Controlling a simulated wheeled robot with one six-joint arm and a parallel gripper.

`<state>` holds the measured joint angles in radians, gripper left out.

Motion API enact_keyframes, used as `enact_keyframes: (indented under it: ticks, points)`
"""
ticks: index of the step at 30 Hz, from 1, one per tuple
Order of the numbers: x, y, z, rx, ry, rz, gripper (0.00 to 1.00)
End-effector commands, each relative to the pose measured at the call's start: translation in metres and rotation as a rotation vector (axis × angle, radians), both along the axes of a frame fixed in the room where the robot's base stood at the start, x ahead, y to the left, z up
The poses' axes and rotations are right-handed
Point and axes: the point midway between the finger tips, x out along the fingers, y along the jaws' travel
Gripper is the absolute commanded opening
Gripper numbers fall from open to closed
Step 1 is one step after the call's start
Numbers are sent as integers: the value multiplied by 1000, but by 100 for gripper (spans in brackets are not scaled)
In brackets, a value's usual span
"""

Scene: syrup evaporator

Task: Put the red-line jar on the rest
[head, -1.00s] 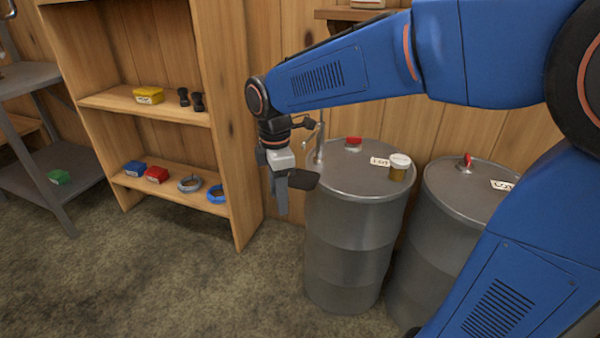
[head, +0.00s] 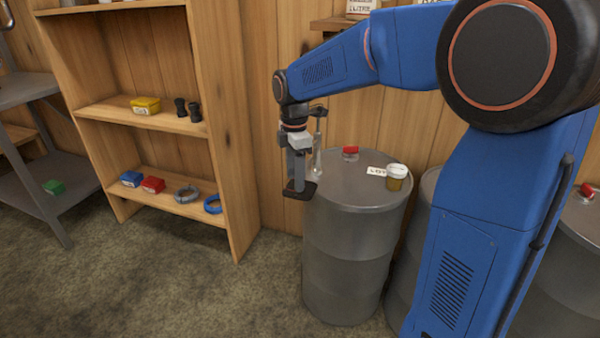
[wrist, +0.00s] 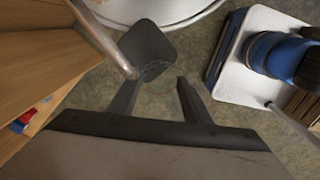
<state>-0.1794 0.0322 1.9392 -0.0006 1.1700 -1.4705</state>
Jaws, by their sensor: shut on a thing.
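My gripper (head: 299,184) hangs pointing down just left of the front grey drum (head: 345,250). In the wrist view its fingers (wrist: 158,88) stand a little apart, with a dark flat piece (wrist: 148,42) at their tips and a faint clear ring between them. What the gripper holds is hard to make out. An amber jar with a white lid (head: 397,178) stands on the right of the drum's top, apart from my gripper. I see no red line on it. I cannot tell which thing is the rest.
A white label (head: 377,171) and a red cap (head: 350,153) are on the drum. The carpet in front is clear.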

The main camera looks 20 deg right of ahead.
Motion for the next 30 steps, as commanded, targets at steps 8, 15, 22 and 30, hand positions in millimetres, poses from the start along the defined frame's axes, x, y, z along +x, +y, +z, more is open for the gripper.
enact_keyframes:
  ticks: [8,15,22,30]
  points:
    - [31,-22,0,0,0,-2,21]
    - [33,-24,-15,0,0,0,21]
    - [33,-24,-16,0,0,0,21]
    - [33,-24,-18,0,0,0,63]
